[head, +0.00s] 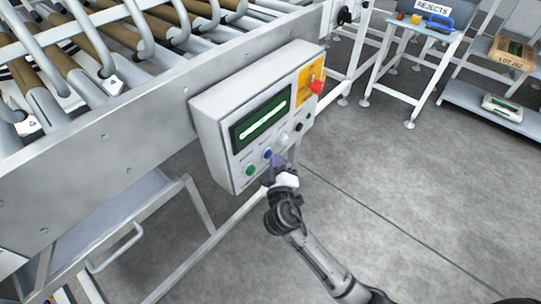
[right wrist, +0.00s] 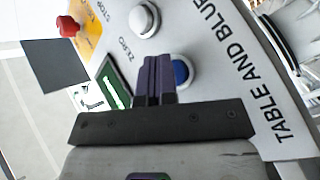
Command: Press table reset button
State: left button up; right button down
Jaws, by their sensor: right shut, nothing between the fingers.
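A grey control box (head: 222,110) is fixed to the side of the conveyor frame. Its sloping face carries a green button (head: 250,171), a blue button (head: 267,154), a white button (head: 284,138) and a dark knob (head: 298,126). My right gripper (head: 276,160) is shut and empty, its purple fingers at the panel beside the blue button. In the right wrist view the fingertips (right wrist: 156,62) cover part of the blue button (right wrist: 181,70), which has a pale ring. Lettering beginning "TABLE AND BUF" runs near it. I cannot tell whether the fingertips touch the button. My left gripper is out of view.
A red emergency knob (head: 318,87) on a yellow plate and a lit green display (head: 262,122) are on the same box. The roller conveyor (head: 110,125) is behind it. A rejects table (head: 405,25) stands at the back right. The floor (head: 400,180) to the right is clear.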

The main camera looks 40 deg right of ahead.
jog(key=shift+w, duration=0.15)
dwell(0.4)
jog(key=shift+s+d, duration=0.2)
jog(key=shift+s, duration=0.75)
